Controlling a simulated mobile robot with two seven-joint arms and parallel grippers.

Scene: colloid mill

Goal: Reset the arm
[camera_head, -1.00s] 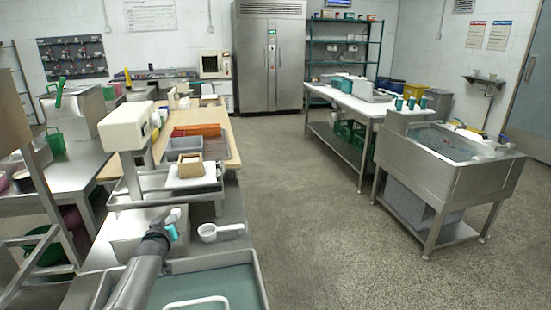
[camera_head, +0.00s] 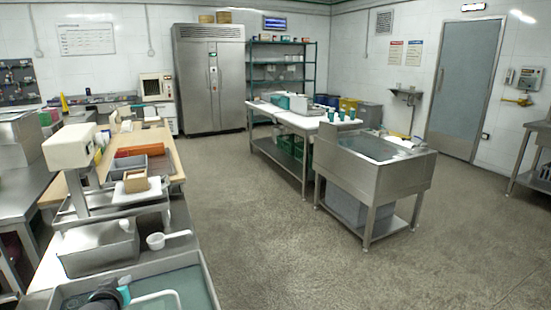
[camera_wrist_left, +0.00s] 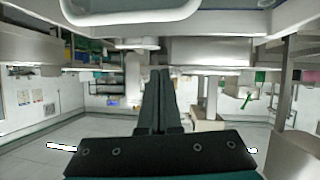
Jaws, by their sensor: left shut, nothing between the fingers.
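My left gripper (camera_head: 122,288) is at the bottom left of the head view, low over a metal basin (camera_head: 207,269) with a blue-green bottom. Only its teal tip part and some dark arm show there. In the left wrist view, which looks upside down, its two dark fingers (camera_wrist_left: 160,78) lie together with nothing between them. My right gripper is in neither view.
A steel container (camera_head: 98,262) and a white scoop (camera_head: 157,241) are just beyond the basin. A white-headed scale (camera_head: 70,148) stands behind them. A steel sink (camera_head: 385,170) stands at the right of centre, with open floor (camera_head: 300,260) before it.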

